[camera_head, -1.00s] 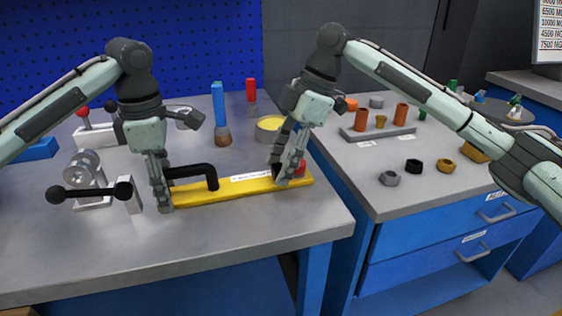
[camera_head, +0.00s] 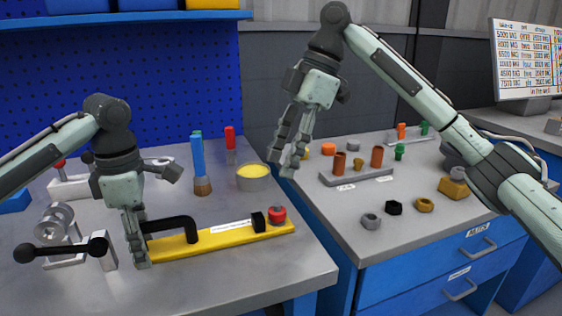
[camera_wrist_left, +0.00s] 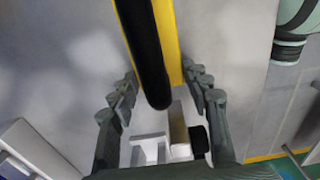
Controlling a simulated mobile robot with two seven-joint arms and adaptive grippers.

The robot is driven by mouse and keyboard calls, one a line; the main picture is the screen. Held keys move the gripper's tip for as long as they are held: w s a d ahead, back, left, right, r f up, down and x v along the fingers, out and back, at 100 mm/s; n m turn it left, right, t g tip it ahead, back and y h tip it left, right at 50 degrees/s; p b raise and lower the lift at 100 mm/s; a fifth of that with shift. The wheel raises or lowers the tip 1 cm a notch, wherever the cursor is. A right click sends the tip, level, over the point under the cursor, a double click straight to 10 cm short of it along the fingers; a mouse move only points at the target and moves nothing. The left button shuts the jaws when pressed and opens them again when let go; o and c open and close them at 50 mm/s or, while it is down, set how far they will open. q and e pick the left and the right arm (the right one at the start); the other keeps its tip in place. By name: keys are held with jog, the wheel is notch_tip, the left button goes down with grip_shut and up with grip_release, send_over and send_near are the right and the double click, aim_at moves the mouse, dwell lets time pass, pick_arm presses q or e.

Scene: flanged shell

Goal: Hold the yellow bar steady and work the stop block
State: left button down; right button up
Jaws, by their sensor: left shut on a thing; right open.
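The yellow bar (camera_head: 200,244) lies on the grey bench, with a black handle (camera_head: 180,222) near its left end and a white label strip. A small black block (camera_head: 258,222) and a red round piece (camera_head: 277,215) sit near its right end; I cannot tell which is the stop block. My left gripper (camera_head: 139,252) is shut on the yellow bar at its left end. In the left wrist view the fingers (camera_wrist_left: 160,95) stand either side of the bar and handle. My right gripper (camera_head: 284,163) is open and empty, raised above and behind the bar's right end.
Left on the bench is a metal fixture with a black-knobbed lever (camera_head: 60,249). Behind the bar stand a blue-handled brush (camera_head: 198,160) and a yellow-filled tin (camera_head: 253,177). A second bench holds a rack (camera_head: 356,176) and loose nuts (camera_head: 394,207). A gap separates the benches.

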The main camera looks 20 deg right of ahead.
pick_arm(q)
jog(key=c, duration=0.6)
grip_release()
jog(key=shift+c, duration=0.2)
notch_tip(320, 180, up, 12)
